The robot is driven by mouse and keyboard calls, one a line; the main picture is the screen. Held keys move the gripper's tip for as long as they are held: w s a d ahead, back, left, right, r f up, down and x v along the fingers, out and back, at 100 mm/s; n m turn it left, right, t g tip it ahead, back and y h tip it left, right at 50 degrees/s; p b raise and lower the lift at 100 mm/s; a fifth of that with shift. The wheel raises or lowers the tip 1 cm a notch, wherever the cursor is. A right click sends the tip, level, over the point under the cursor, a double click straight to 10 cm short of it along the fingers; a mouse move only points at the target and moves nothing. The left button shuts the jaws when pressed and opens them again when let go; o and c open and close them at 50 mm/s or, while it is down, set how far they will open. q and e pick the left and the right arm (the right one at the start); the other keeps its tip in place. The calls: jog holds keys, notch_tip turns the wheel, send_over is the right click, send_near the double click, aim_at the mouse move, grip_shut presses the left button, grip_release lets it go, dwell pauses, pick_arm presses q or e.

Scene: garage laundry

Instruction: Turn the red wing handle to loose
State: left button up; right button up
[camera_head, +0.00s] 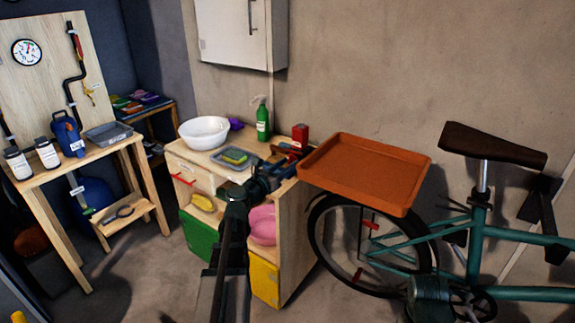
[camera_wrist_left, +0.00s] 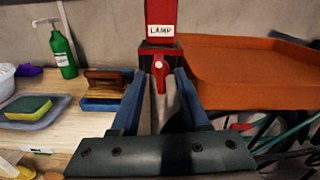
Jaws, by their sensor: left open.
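The red wing handle (camera_wrist_left: 159,72) sits on a red clamp-like block (camera_wrist_left: 160,22) with a white label that reads "LAMP". The handle hangs roughly upright below a round pivot. In the head view the red block (camera_head: 300,134) stands at the right end of the wooden bench, beside the orange tray. My left gripper (camera_wrist_left: 159,76) is open; its two blue fingers show on either side of the handle in the wrist view. I cannot tell whether they touch it. In the head view my left gripper (camera_head: 283,166) partly hides the handle area. My right gripper is not in view.
The orange tray (camera_head: 365,153) lies close on the right, above the bicycle's rear wheel. On the bench (camera_head: 178,150) are a white bowl (camera_head: 204,132), a green spray bottle (camera_head: 262,122), a grey tray with a sponge, and a brown-handled brush (camera_wrist_left: 107,80) left of the fingers.

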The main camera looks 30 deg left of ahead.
pick_arm(q)
jog(key=s+a, duration=0.1)
jog(key=s, duration=1.2)
jog(key=w+d+f+m+g+h, duration=0.1)
jog(key=d+f+m+g+h, duration=0.35)
jog(key=d+m, duration=0.65)
jog(key=d+f+m+g+h, duration=0.2)
jog(key=d+f+m+g, duration=0.45)
jog(key=d, duration=0.85)
jog(key=s+d+f+m+g+y, duration=0.55)
jog(key=s+d+f+m, duration=0.5)
jog(key=m, duration=0.55)
jog(key=s+d+m+g+y, duration=0.2)
jog(key=s+m+y, duration=0.15)
jog(key=m, duration=0.35)
notch_tip(320, 180, up, 13)
jog(key=p, duration=1.3)
jog(key=shift+a+f, duration=0.2)
jog(key=shift+a, duration=0.2)
